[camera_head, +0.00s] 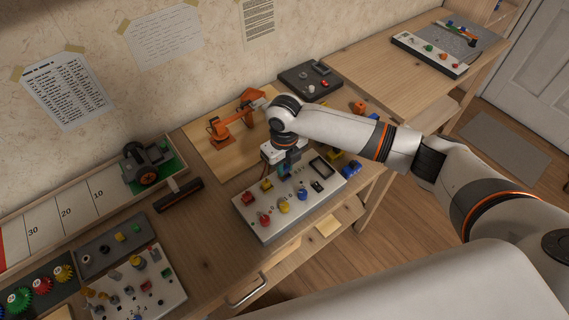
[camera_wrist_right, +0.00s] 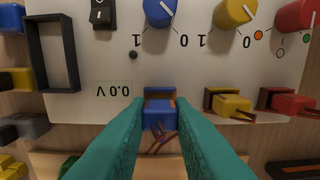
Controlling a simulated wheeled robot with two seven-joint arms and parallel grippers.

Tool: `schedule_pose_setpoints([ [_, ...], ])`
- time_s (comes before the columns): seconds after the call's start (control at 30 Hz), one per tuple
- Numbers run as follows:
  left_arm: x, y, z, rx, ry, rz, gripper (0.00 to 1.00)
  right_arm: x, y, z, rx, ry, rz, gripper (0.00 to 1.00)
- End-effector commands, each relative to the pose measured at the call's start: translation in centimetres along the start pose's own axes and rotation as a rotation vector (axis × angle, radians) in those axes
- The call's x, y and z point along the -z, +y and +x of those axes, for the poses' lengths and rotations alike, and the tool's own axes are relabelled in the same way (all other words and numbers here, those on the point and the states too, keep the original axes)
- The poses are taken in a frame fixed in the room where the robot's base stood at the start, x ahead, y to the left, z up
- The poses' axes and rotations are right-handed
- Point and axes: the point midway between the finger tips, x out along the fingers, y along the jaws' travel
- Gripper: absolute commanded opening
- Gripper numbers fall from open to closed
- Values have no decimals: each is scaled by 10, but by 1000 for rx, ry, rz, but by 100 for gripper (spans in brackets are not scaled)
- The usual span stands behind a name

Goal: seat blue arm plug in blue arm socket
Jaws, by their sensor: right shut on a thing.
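The white control panel (camera_head: 290,215) lies on the bench below my right gripper (camera_head: 287,168). In the right wrist view, my right gripper (camera_wrist_right: 160,135) has its teal fingers shut on the blue arm plug (camera_wrist_right: 158,119). The plug is lined up with the blue arm socket (camera_wrist_right: 158,91) at the panel's edge, at or partly in its mouth; the exact depth cannot be told. Reddish wires hang from the plug between the fingers. In the head view the gripper hides most of plug and socket. My left gripper is not in view.
Beside the blue socket are a yellow connector (camera_wrist_right: 228,104) and a red connector (camera_wrist_right: 287,102). The panel also has a blue knob (camera_wrist_right: 160,12), a black switch (camera_wrist_right: 102,14) and a black frame (camera_wrist_right: 52,52). An orange model arm (camera_head: 236,120) stands behind on a wooden board.

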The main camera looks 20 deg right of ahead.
Motion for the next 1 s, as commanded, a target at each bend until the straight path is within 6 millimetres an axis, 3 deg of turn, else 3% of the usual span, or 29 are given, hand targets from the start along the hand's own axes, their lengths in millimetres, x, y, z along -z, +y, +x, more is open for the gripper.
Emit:
schedule_pose_setpoints([
  [0.57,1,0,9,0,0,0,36,0,0,16,0,0,0,0],
  [0.6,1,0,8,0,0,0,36,0,0,15,0,0,0,24],
  [0.73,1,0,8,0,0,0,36,0,0,15,0,0,0,45],
  [1.0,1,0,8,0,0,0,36,0,0,14,0,0,0,46],
])
